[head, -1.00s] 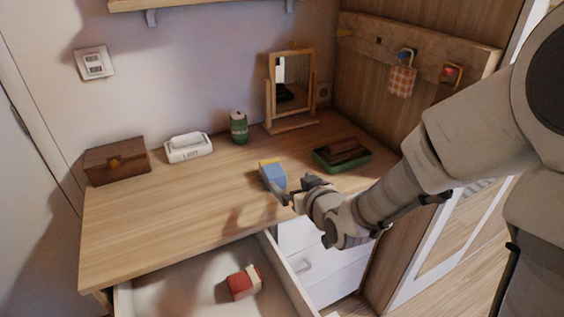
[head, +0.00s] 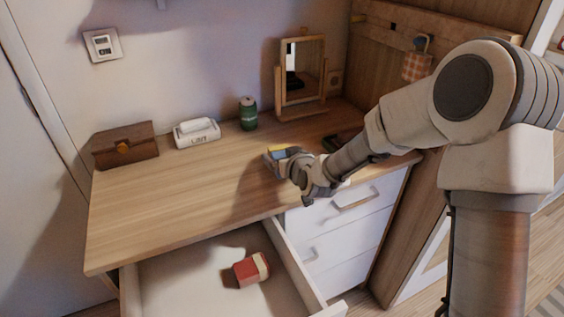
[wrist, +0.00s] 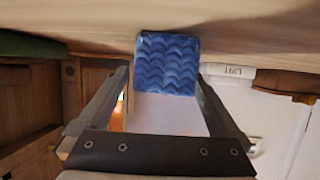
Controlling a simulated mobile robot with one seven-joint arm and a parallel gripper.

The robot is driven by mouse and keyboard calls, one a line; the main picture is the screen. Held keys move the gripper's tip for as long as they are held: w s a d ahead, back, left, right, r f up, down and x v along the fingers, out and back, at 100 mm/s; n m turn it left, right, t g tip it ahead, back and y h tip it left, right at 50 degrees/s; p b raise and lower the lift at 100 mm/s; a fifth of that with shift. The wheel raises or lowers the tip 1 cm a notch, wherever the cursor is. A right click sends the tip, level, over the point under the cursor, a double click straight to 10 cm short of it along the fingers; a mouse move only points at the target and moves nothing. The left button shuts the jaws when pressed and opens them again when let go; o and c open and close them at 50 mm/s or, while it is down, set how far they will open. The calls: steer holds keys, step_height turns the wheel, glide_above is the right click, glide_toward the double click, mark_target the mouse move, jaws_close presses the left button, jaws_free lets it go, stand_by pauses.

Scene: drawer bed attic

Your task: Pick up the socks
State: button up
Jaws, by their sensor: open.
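A small blue block-like bundle with a dark wave pattern, which I take for the socks (wrist: 167,64), stands on the wooden desk. In the head view the blue and yellow bundle (head: 277,151) is partly hidden by my gripper (head: 284,163). The wrist view looks upside down, with the desk top along its upper edge. A red and cream item (head: 251,270) lies in the open drawer (head: 292,268).
On the desk (head: 180,205) are a brown box (head: 125,148), a white tissue box (head: 197,134), a green can (head: 248,114) and a standing mirror (head: 302,75). A dark item behind my arm is mostly hidden. The desk's left front is clear.

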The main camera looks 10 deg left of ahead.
steer(key=shift+x, duration=1.25)
steer(key=shift+r, duration=0.1)
steer(key=c, duration=1.4)
